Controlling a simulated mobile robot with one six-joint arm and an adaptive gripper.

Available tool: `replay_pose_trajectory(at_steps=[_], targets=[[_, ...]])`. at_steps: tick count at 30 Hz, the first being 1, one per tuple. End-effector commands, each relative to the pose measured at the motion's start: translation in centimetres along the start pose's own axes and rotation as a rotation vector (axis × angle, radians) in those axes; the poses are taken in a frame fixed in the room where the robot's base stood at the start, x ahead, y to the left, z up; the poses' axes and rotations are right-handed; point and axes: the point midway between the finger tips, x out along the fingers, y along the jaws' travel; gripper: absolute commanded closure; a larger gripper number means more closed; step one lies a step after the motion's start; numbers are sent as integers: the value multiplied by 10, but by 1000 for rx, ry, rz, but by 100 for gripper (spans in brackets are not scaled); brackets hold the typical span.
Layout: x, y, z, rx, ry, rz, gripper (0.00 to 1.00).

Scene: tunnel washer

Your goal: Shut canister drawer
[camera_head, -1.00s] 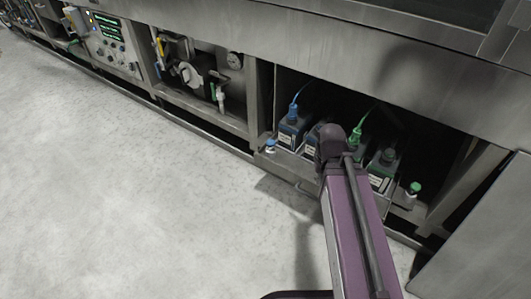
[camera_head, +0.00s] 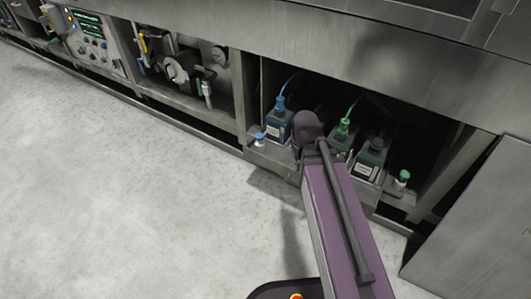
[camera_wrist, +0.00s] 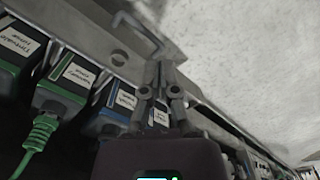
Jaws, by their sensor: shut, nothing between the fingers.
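The canister drawer (camera_head: 272,160) sits low in an open bay under the machine, with a metal front. Several dark canisters stand in it, among them a blue-capped one (camera_head: 279,128) and a green-capped one (camera_head: 370,160). How far the drawer stands out is hard to tell. In the wrist view the drawer front (camera_wrist: 98,48) runs diagonally, with a bent bar handle (camera_wrist: 140,32) on its outer side. My gripper (camera_wrist: 160,72) is shut and empty, close to the drawer front by the handle; contact cannot be told. In the head view my arm hides the gripper and the drawer's middle.
A small blue-capped bottle (camera_head: 260,139) and a green-capped bottle (camera_head: 401,182) stand at either side of the drawer. Tubes rise from some canister caps. A grey panel (camera_head: 470,220) stands at the right. The pale floor (camera_head: 130,200) at left is clear.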

Motion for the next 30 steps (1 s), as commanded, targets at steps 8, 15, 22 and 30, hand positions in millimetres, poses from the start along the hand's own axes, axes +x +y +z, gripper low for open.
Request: replay_pose_trajectory(at_steps=[8,15,22,30], targets=[[18,-12,-41,-422,15,40,100],[33,-26,-77,-843,16,85,100],[46,-43,-112,-1247,3,132,100],[61,-66,-152,-1721,-31,191,100]])
